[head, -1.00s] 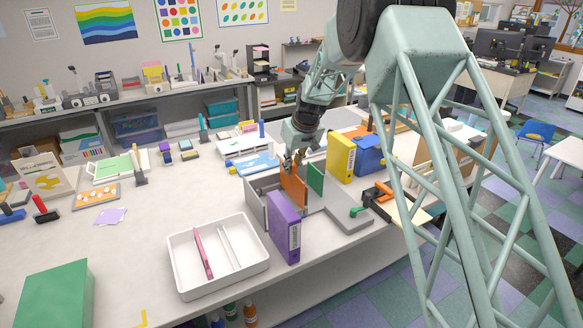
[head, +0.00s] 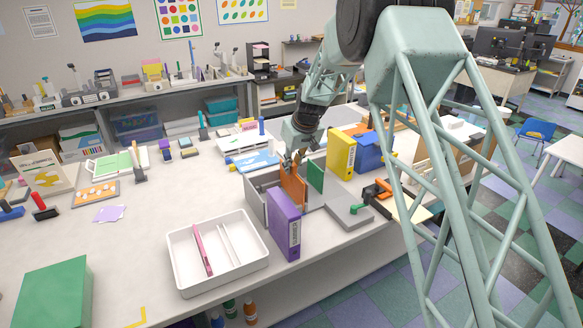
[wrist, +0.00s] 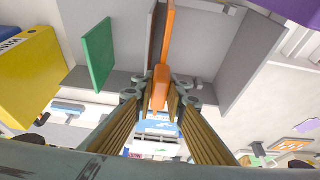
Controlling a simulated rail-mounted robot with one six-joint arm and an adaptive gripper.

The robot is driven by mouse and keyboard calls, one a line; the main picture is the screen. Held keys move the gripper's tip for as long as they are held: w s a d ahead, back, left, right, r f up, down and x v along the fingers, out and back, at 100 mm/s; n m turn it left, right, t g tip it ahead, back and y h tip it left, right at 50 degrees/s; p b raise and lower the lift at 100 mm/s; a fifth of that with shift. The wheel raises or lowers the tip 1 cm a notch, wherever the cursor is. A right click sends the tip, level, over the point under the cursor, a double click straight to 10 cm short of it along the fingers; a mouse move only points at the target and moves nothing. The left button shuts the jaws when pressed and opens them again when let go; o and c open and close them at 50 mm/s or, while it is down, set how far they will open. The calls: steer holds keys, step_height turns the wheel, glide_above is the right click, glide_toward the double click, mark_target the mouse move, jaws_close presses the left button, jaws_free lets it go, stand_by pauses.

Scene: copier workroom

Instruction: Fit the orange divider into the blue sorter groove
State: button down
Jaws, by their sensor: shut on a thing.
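My gripper (wrist: 160,92) is shut on the top edge of the orange divider (head: 294,187), which it holds upright. The divider stands between the grey walls of a sorter (head: 257,201). In the wrist view the orange divider (wrist: 167,40) runs alongside a grey sorter wall (wrist: 228,55). The sorter looks grey in both views, and I cannot make out a blue groove. The lower edge of the divider is hidden in the head view, so I cannot tell whether it is seated. A green divider (head: 316,177) stands upright to its right.
A purple binder (head: 284,223) stands in front of the sorter. A yellow binder (head: 341,154) and blue box (head: 371,154) stand to its right. A white tray (head: 190,277) lies front left.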

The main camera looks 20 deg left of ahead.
steer(key=shift+f, duration=0.45)
steer(key=c, duration=2.5)
jaws_free()
steer(key=shift+c, duration=0.2)
steer(key=v, duration=1.2)
steer(key=shift+d, duration=0.1)
